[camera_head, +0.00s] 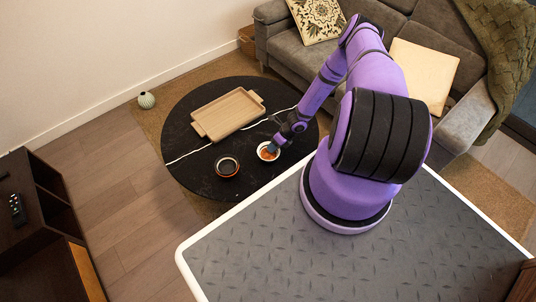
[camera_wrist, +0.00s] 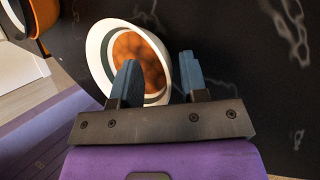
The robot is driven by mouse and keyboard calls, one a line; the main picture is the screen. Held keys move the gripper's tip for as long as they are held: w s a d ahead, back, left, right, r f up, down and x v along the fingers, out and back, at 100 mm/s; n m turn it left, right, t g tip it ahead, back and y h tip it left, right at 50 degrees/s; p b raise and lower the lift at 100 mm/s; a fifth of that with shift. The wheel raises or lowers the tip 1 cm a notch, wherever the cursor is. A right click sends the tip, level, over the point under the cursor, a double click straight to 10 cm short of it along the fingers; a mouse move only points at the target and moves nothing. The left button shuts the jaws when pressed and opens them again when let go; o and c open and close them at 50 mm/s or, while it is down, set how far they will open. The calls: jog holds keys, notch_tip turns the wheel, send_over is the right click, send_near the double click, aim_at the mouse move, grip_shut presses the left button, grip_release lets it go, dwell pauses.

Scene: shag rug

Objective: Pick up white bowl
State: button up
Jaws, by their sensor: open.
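The white bowl (camera_head: 262,154) with an orange-brown inside stands on the black oval table, below my gripper (camera_head: 277,144) in the head view. In the wrist view the white bowl (camera_wrist: 96,50) lies at upper left of centre. My gripper (camera_wrist: 158,82) is open, with its two blue fingers apart. The left finger overlaps the bowl's inside, and the right finger is just beyond the bowl's right rim, so the near right rim lies between them in the picture. I cannot tell whether either finger touches the bowl.
A dark bowl with an orange rim (camera_head: 227,167) stands left of the white bowl and shows at the wrist view's corner (camera_wrist: 44,14). A wooden tray (camera_head: 228,113) lies behind on the black table (camera_head: 185,120). A grey sofa (camera_head: 285,48) stands behind. The table's right part is bare.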

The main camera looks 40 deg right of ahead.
jog(key=shift+f, duration=0.15)
grip_shut()
